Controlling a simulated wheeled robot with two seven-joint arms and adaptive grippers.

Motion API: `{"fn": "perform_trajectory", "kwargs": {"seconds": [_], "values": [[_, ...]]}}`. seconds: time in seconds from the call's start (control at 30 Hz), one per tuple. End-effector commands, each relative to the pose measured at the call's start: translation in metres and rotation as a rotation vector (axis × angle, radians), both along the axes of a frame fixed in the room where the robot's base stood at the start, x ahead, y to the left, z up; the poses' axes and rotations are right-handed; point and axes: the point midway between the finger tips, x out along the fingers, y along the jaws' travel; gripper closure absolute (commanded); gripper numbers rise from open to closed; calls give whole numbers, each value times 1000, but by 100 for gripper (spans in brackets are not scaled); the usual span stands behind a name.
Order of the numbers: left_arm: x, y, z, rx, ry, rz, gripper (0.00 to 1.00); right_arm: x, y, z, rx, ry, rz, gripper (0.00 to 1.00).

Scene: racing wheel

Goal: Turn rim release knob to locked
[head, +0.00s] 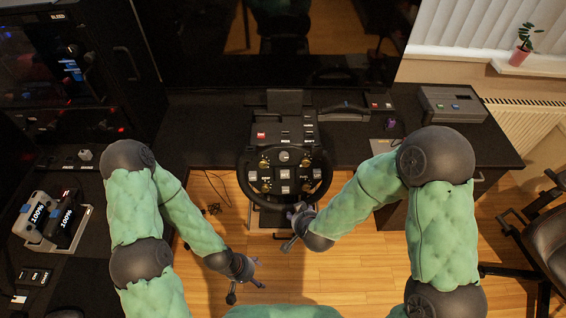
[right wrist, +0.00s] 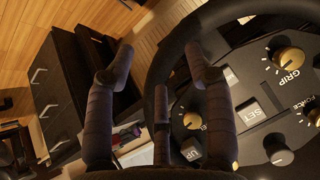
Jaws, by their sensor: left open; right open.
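The black steering wheel (head: 243,170) stands at the desk's front edge in the head view. Its face carries several gold knobs, buttons and a silver knob (head: 284,156). The right wrist view shows a gold knob marked GRIP (right wrist: 290,60), another gold knob (right wrist: 192,120), a silver knob (right wrist: 278,150) and a SET button (right wrist: 250,115). I cannot tell a rim release knob by any readable label. My right gripper (head: 293,225) is open and empty, just below the wheel's lower right; its fingers overlap the rim in the right wrist view. My left gripper (head: 247,287) is open and empty, low and left of the wheel.
A button box (head: 285,130) stands behind the wheel on the dark desk (head: 210,125). A grey box (head: 452,104) sits at the desk's right. A charger with two batteries (head: 55,220) is on the left bench. An office chair (head: 545,225) stands right. Wooden floor is open below the wheel.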

Motion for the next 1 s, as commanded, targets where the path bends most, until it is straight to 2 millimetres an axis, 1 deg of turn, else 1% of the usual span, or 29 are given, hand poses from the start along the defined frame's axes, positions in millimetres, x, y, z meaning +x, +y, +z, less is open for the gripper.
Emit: {"fn": "perform_trajectory", "kwargs": {"seconds": [0.03,0.27,0.37,0.47,0.6,0.7,0.8,0.87,1.0], "values": [[1,0,1,0,-1,0,28,3,3,8,-2,-20,0,47],[1,0,4,0,-1,0,28,13,14,44,-24,-123,-9,47],[0,0,6,0,-1,0,28,17,20,66,-35,-182,-16,47],[0,0,9,0,-1,0,28,19,30,97,-46,-261,-27,47],[0,0,14,0,-1,0,28,17,43,148,-60,-390,-53,47],[0,0,16,0,-1,0,28,11,49,176,-66,-455,-76,47],[0,0,17,0,-1,0,28,7,52,192,-70,-494,-92,47],[0,0,18,0,-1,0,28,5,53,198,-70,-508,-98,47],[0,0,15,0,-1,0,28,7,53,199,-73,-518,-107,47]]}}
